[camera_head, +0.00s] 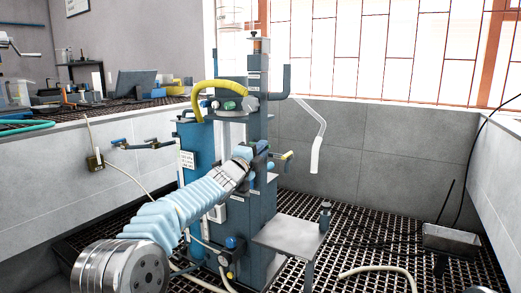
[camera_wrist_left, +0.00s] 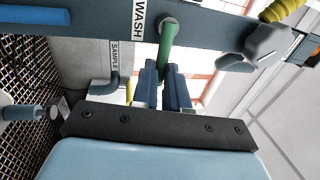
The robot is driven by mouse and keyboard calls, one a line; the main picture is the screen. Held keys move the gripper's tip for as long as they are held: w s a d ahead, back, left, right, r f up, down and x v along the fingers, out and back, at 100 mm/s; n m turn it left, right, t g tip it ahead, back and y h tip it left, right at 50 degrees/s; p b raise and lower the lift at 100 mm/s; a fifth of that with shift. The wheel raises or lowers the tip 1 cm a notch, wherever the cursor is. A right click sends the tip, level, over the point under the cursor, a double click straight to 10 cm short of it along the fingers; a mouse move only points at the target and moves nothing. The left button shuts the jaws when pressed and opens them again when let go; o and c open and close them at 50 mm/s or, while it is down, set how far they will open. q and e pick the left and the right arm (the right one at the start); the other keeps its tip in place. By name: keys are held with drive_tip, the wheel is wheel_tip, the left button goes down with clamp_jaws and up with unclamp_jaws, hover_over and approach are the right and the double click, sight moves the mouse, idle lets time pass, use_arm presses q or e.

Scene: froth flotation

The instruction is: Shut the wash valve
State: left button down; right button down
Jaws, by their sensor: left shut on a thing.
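The wash valve shows in the left wrist view as a green lever (camera_wrist_left: 166,42) on a round grey pivot, beside a white WASH label (camera_wrist_left: 139,18) on the blue-grey column. My left gripper (camera_wrist_left: 166,80) is shut on the free end of this lever, with one dark blue finger on each side. In the head view my left gripper (camera_head: 258,151) is at the front of the flotation machine (camera_head: 258,215), about halfway up its column. The gripper mostly hides the lever there. My right gripper is not in view.
A yellow-ended lever (camera_head: 286,156) sticks out just right of the gripper. A yellow hose (camera_head: 203,85) arches above it. A grey plate (camera_head: 290,236) stands in front at lower right. A SAMPLE label (camera_wrist_left: 114,56) marks another fitting nearby. Open grating floor lies at right.

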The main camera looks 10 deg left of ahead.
use_arm(q)
drive_tip(key=shift+a+r, duration=0.2)
drive_tip(key=c, duration=1.2)
unclamp_jaws()
drive_tip(key=shift+o, duration=0.3)
drive_tip(key=shift+f, duration=0.1)
drive_tip(key=shift+d, duration=0.1)
drive_tip(key=shift+f, duration=0.1)
drive_tip(key=b+v, duration=0.4)
drive_tip(key=v, duration=0.9)
drive_tip(key=shift+s+a, duration=0.25)
drive_tip(key=shift+s, duration=0.1)
